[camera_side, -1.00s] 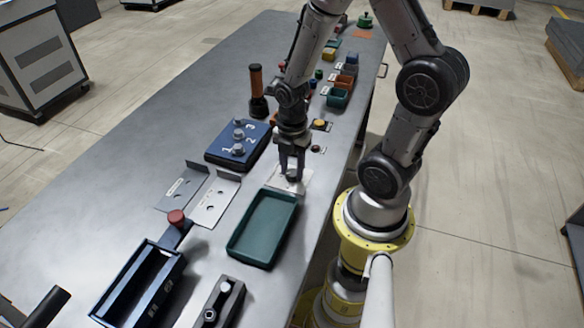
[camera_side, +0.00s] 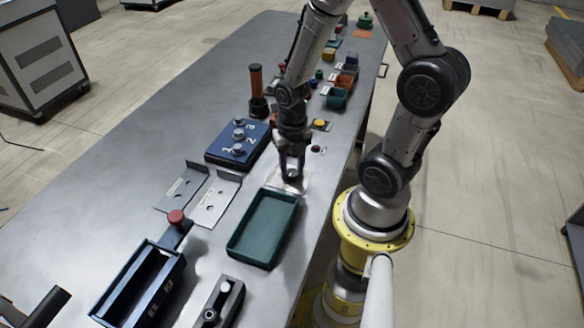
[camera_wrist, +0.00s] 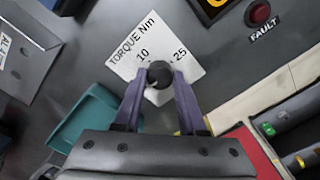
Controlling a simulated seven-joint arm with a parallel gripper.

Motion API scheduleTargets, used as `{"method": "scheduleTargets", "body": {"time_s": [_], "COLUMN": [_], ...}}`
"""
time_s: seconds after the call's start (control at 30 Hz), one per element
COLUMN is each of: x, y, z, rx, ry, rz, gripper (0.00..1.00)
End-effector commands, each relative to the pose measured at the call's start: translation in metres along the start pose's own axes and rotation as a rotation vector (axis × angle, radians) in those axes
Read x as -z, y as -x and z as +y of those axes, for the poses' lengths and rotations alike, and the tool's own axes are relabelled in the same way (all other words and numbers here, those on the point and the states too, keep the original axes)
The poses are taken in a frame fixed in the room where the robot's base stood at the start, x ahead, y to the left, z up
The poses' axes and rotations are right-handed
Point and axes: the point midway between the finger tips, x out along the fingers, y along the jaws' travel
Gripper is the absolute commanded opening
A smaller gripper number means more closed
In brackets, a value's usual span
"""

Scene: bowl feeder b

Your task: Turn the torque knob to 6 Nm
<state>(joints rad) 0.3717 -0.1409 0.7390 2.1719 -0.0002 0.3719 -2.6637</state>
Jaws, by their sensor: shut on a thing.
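The torque knob (camera_wrist: 158,76) is a dark round knob on a white plate (camera_wrist: 134,40) printed "TORQUE Nm", with 10 and 25 legible; other numbers are hidden. My gripper (camera_wrist: 159,82) is shut on the knob, one finger on each side, in the wrist view. In the side view my gripper (camera_side: 291,176) points down over the plate (camera_side: 283,187), and its fingers largely hide the knob. A small light mark shows on the knob's near side, but I cannot tell what value it points to.
A green tray (camera_side: 263,228) lies just in front of the plate. A blue block (camera_side: 238,143) with numbered bolts and grey brackets (camera_side: 213,200) stand to the left. A red FAULT button (camera_wrist: 261,13) is beyond the plate at right. Coloured bins (camera_side: 337,98) stand farther back.

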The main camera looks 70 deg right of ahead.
Motion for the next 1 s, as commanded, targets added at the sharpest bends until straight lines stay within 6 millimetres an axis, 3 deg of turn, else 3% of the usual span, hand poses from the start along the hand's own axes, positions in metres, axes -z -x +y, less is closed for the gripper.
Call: {"method": "scheduleTargets", "body": {"time_s": [0.7, 0.73, 0.9, 1.0], "x": [-0.001, -0.001, -0.0007, -0.0005], "y": [0.001, 0.001, 0.0007, 0.0005], "z": [0.0005, 0.0005, 0.0004, 0.0003], "rx": [-0.001, -0.001, -0.001, -0.001], "ry": [0.082, 0.082, 0.081, 0.08], "rz": [-0.003, -0.003, -0.002, -0.001], "gripper": [0.0, 0.42, 0.7, 0.7]}}
